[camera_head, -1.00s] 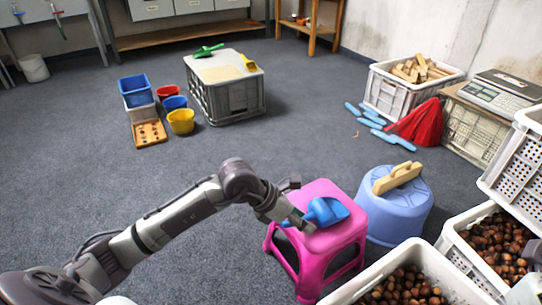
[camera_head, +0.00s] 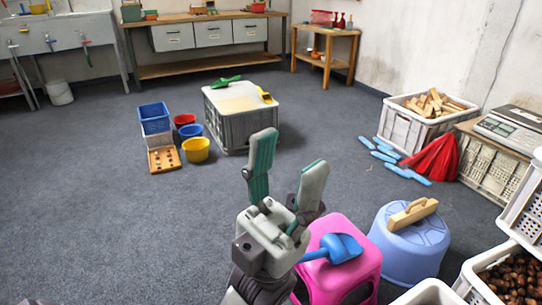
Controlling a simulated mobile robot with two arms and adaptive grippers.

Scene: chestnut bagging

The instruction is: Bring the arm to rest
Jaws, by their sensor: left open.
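My left gripper (camera_head: 285,180) stands in the lower middle of the head view. Its two fingers point up and are spread apart, with nothing between them. Its wrist is in front of the left part of the pink stool (camera_head: 350,285). A blue scoop (camera_head: 343,247) lies on top of the stool, just right of the gripper's base and apart from the fingers. My right gripper does not show.
A blue tub (camera_head: 408,258) with a wooden-handled tool on it stands right of the stool. Chestnut crates (camera_head: 480,292) are at the lower right. A grey crate (camera_head: 242,125) and small buckets (camera_head: 196,150) stand farther back. The floor at left is clear.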

